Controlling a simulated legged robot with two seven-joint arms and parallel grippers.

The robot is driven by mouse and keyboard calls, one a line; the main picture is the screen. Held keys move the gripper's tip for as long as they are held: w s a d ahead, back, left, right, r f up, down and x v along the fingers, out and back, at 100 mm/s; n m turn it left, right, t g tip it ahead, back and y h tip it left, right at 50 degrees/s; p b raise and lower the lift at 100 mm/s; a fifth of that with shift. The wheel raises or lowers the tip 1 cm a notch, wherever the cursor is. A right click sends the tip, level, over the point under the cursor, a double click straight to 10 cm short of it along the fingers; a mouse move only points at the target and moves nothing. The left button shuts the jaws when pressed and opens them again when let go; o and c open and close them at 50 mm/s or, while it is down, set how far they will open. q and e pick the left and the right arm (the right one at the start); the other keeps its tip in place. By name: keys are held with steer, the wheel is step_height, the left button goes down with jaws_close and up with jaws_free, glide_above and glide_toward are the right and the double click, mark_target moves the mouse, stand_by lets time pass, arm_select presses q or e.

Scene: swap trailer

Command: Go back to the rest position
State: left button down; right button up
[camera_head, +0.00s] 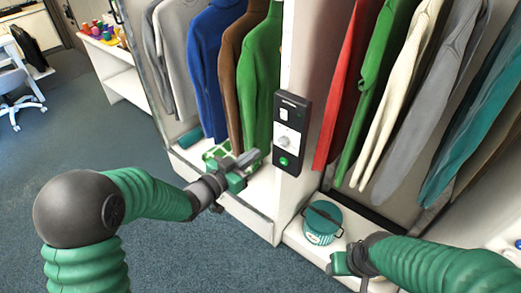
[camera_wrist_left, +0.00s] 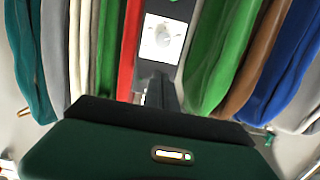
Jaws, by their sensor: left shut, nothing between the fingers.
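My left gripper (camera_head: 250,158) is shut and empty, in front of the hanging clothes on the left side of the white post. In the left wrist view its dark shut fingers (camera_wrist_left: 161,94) point toward the black control panel (camera_wrist_left: 163,45). In the head view this panel (camera_head: 291,130) is on the post, just right of the fingertips; I cannot tell whether they touch it. My right gripper (camera_head: 343,264) is low at the right, beside a green and white lidded tub (camera_head: 322,223). Its fingers are not clear enough to tell whether they are open.
Blue (camera_head: 210,65), brown and green sweaters hang left of the post. A red garment (camera_head: 341,85) and several others hang right of it. A green and white item (camera_head: 218,152) is partly hidden behind my left gripper. Open blue-grey floor (camera_head: 85,130) lies at the left.

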arm_select(q)
steer(key=s+a+f+n+g+y+p, duration=0.1)
steer(key=s+a+f+n+g+y, duration=0.2)
steer(key=s+a+f+y, duration=0.25)
steer(key=s+a+f+n+g+y+p, duration=0.1)
steer(key=s+a+f+n+g+y, duration=0.1)
steer(key=s+a+y, duration=0.35)
steer(key=s+a+f+n+g, duration=0.1)
steer(key=s+a+g, duration=0.1)
steer(key=s, duration=0.5)
steer(key=s+a+f+n+g+h+p, duration=0.1)
steer(key=s+a+g, duration=0.1)
steer(key=s, duration=0.6)
steer(key=shift+s+f+g, duration=0.15)
steer(key=shift+f+g, duration=0.1)
steer(key=shift+g, duration=0.65)
arm_select(e)
steer(key=shift+w+a+r, duration=0.1)
steer(key=shift+r, duration=0.6)
steer(key=shift+w+a+r, duration=0.1)
steer(key=shift+r, duration=0.6)
arm_select(q)
steer(key=shift+a, duration=0.2)
arm_select(e)
steer(key=shift+a, duration=0.2)
arm_select(q)
steer(key=shift+d, duration=0.1)
arm_select(e)
steer(key=shift+d, duration=0.1)
